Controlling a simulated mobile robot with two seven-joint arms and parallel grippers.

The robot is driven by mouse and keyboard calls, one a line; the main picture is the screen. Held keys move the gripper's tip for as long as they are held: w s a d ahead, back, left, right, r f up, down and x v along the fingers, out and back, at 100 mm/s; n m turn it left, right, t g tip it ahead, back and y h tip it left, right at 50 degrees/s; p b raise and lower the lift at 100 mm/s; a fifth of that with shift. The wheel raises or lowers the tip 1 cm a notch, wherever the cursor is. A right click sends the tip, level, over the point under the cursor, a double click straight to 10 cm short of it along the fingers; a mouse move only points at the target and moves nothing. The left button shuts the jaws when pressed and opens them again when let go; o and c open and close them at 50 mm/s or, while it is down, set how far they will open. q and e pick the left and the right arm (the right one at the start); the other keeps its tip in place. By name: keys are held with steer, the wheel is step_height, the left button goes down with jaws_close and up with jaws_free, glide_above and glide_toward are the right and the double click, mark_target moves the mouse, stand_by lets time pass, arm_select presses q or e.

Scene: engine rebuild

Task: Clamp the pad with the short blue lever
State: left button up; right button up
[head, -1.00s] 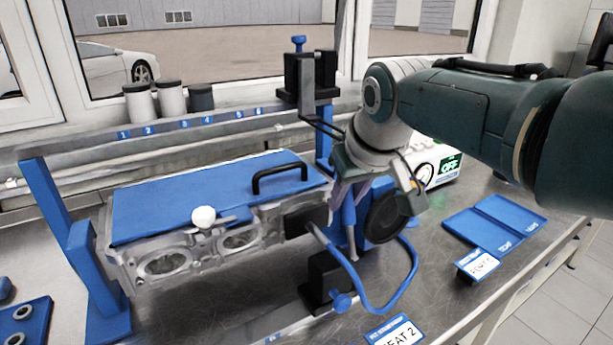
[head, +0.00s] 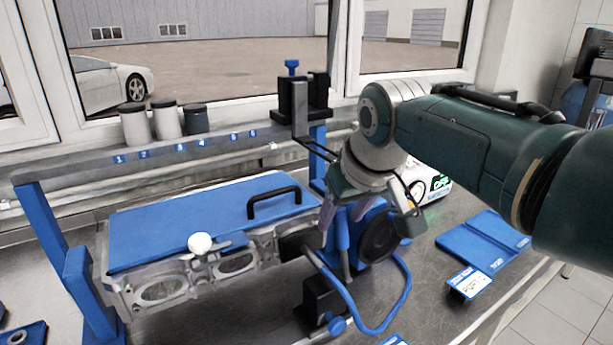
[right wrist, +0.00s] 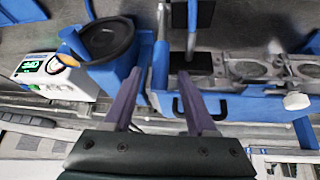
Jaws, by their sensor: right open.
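My right gripper (head: 345,222) points down, open, at the right end of the engine head (head: 205,272). In the right wrist view its two purple fingers (right wrist: 155,95) are spread. A short upright blue lever (right wrist: 161,64) shows between them, with no clear grip on it; it also shows in the head view (head: 342,240), partly behind the gripper. A black pad (head: 298,242) stands at the engine head's right end face; it also shows in the right wrist view (right wrist: 190,63). I cannot tell whether the pad touches the face. My left gripper is not in view.
A blue cover plate (head: 190,225) with a black handle (head: 274,200) lies on the engine head. A round black disc (head: 380,237) and a looping blue hose (head: 400,300) are close to the gripper's right. A blue tray (head: 485,245) lies farther right.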

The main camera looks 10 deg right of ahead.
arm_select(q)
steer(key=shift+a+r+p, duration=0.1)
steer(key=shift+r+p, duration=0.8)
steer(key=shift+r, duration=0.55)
arm_select(e)
steer(key=v, duration=0.7)
steer(key=shift+s+r, duration=0.2)
steer(key=shift+r, duration=0.1)
steer(key=s+d+f+g, duration=0.1)
steer(key=s+f, duration=0.3)
steer(key=s, duration=0.4)
steer(key=s+d+f, duration=0.1)
steer(key=s+f, duration=0.2)
steer(key=s, duration=0.4)
steer(key=s+d+r+g, duration=0.1)
steer(key=s+d, duration=0.1)
steer(key=s, duration=1.2)
arm_select(q)
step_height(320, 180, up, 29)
steer(key=p, duration=2.9)
arm_select(e)
step_height(320, 180, up, 30)
steer(key=s, duration=0.1)
steer(key=shift+s, duration=0.2)
